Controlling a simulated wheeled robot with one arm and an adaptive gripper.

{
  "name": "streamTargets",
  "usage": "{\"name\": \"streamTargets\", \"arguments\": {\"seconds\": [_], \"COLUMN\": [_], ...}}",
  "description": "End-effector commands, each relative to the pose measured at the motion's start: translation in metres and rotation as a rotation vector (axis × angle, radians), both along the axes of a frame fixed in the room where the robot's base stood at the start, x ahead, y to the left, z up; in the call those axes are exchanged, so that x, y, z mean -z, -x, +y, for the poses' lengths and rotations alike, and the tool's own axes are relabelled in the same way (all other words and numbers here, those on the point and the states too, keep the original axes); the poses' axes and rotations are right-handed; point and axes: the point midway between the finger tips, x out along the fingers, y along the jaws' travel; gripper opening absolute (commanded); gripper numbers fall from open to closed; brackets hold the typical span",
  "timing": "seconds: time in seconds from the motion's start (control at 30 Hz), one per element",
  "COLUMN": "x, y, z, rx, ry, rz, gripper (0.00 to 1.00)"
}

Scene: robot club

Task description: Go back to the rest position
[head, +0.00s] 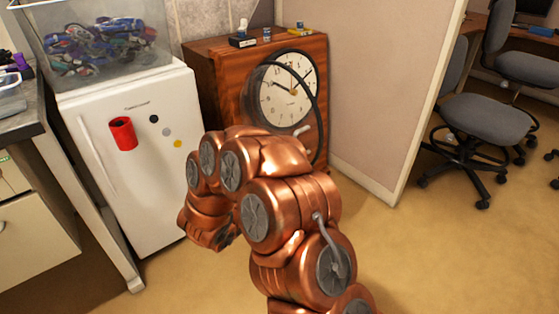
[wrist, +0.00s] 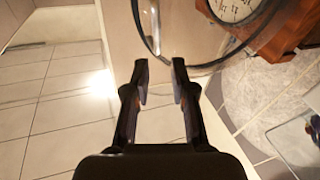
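My copper arm (head: 262,195) is raised and bent in the middle of the head view; its gripper fingers are hidden there. In the wrist view my gripper (wrist: 160,75) is open, with two dark fingers apart and nothing seen between them. A round clock (head: 287,88) is on the front of a wooden cabinet (head: 203,78). A dark-rimmed round glass cover stands out from the clock; its rim (wrist: 222,62) passes just beyond my fingertips in the wrist view. I cannot tell whether they touch.
A white fridge (head: 150,190) with a red cup-like holder (head: 123,133) stands left of the cabinet. A clear bin (head: 100,55) of colourful parts is on top. A partition (head: 385,100) stands at right, with office chairs (head: 485,118) beyond. The front floor is clear.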

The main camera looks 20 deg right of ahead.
Motion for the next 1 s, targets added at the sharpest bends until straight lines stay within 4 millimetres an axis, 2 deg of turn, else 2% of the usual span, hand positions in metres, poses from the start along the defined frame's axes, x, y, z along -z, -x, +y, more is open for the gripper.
{"name": "streamTargets", "arguments": {"seconds": [0.13, 0.67, 0.87, 1.0], "x": [0.001, 0.0, -0.013, -0.031], "y": [0.003, 0.003, -0.014, -0.037], "z": [0.005, 0.006, 0.016, 0.04], "rx": [-0.002, -0.004, -0.08, -0.205], "ry": [0.0, -0.004, -0.13, -0.304], "rz": [0.0, 0.001, 0.005, 0.02], "gripper": [0.25, 0.25, 0.25, 0.25]}}
